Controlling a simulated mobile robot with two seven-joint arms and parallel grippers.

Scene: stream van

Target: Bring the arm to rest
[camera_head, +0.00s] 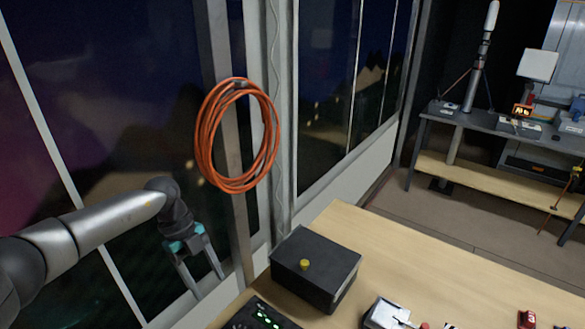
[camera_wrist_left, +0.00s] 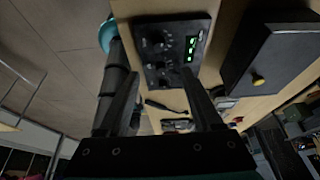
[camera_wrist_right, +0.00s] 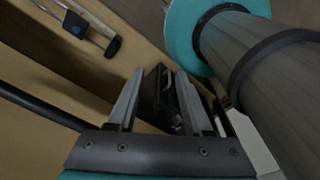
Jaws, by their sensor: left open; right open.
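My left arm comes in from the left in the head view. Its gripper (camera_head: 211,287) hangs fingers down beside the window frame, left of the table's edge. It is open and nothing is between its fingers. In the left wrist view the open fingers (camera_wrist_left: 160,78) have a black control panel with green displays (camera_wrist_left: 172,48) beyond them. My right gripper is out of the head view. In the right wrist view its fingers (camera_wrist_right: 160,76) are apart, with a dark case-like object (camera_wrist_right: 157,97) showing behind them; I cannot tell its distance.
A black box with a yellow knob (camera_head: 315,268) stands on the wooden table (camera_head: 395,250), right of the left gripper. A coiled orange cable (camera_head: 203,135) hangs on the post above. Small items lie along the table's near edge. A grey workbench (camera_head: 470,122) stands at the back right.

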